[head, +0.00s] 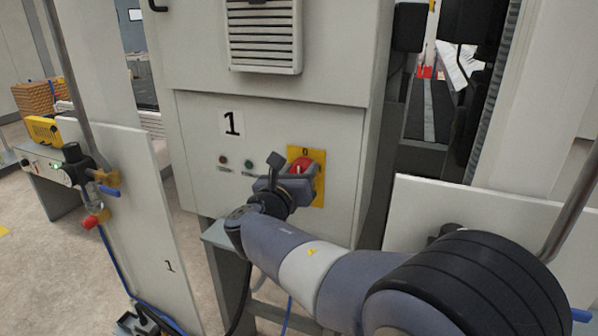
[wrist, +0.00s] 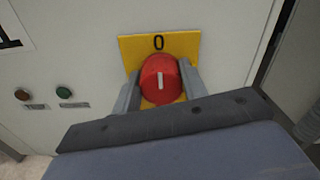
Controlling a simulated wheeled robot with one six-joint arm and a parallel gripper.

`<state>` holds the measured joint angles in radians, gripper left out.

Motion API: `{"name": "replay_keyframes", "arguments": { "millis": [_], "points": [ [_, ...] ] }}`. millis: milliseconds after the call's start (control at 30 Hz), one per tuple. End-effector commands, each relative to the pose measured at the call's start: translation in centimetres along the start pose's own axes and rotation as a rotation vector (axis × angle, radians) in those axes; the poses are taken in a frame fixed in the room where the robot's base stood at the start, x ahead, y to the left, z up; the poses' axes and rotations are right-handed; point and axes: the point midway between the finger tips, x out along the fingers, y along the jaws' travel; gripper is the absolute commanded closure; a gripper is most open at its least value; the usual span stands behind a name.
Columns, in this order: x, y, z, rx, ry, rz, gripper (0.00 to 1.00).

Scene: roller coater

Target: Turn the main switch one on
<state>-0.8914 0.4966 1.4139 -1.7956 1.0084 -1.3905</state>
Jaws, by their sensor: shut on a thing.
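Main switch one is a red rotary knob (head: 304,165) on a yellow plate (head: 319,190), on the front of the grey cabinet marked 1. In the wrist view the knob (wrist: 160,80) has a white pointer line that stands nearly upright, towards the 0 at the top of the yellow plate (wrist: 183,44). My gripper (head: 300,182) is at the knob. In the wrist view its two fingers (wrist: 161,88) lie left and right of the knob and are shut on it. The lower part of the plate is hidden by my gripper.
The grey cabinet (head: 270,120) carries a red and a green indicator (head: 249,164) left of the switch and a vent (head: 264,38) above. A white panel with a valve (head: 80,170) stands at left. Another white panel (head: 480,215) is at right, near my arm.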

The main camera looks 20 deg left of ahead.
Motion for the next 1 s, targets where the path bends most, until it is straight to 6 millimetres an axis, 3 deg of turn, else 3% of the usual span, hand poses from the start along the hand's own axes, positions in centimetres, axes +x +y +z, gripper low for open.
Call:
{"name": "replay_keyframes", "arguments": {
  "millis": [100,467,1000],
  "points": [
    [-0.01,0.01,0.00,0.000,0.000,0.000,0.82],
    [-0.02,0.03,-0.24,0.070,0.000,0.001,0.82],
    [-0.01,-0.10,-0.61,0.520,-0.002,0.000,0.82]
  ]
}}
